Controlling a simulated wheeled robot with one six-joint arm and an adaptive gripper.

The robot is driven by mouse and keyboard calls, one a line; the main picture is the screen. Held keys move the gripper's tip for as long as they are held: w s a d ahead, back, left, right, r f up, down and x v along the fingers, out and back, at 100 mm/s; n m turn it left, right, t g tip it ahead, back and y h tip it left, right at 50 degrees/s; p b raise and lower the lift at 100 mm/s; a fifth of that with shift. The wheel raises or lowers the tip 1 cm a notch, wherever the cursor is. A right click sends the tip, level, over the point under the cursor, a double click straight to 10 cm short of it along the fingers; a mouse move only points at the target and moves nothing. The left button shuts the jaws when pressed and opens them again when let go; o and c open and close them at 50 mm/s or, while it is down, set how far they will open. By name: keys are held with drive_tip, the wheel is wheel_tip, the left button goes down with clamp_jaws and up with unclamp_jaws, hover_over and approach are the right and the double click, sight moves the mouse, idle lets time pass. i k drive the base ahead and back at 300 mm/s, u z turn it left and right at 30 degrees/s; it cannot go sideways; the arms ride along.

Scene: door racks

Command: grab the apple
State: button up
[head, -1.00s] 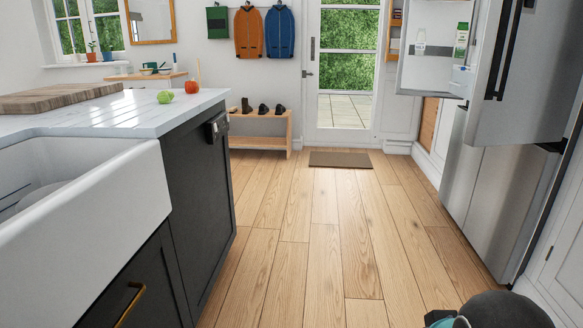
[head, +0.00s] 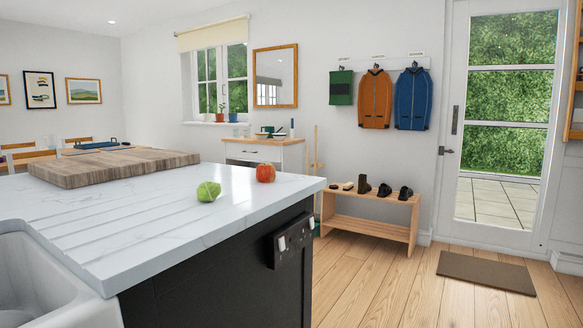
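A red apple (head: 265,172) sits on the white marble countertop (head: 150,232), near its far right corner. A round green thing (head: 208,191), perhaps another fruit, lies to the left of the apple and a little nearer, apart from it. Nothing covers the apple. My gripper does not show in the head view now.
A thick wooden board (head: 113,166) lies on the counter at left, and a white sink (head: 50,280) is at front left. A shoe bench (head: 370,214) stands against the back wall by the glass door (head: 505,120).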

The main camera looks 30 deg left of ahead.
sight(265, 172)
drive_tip(key=i, duration=1.75)
drive_tip(key=u, duration=2.9)
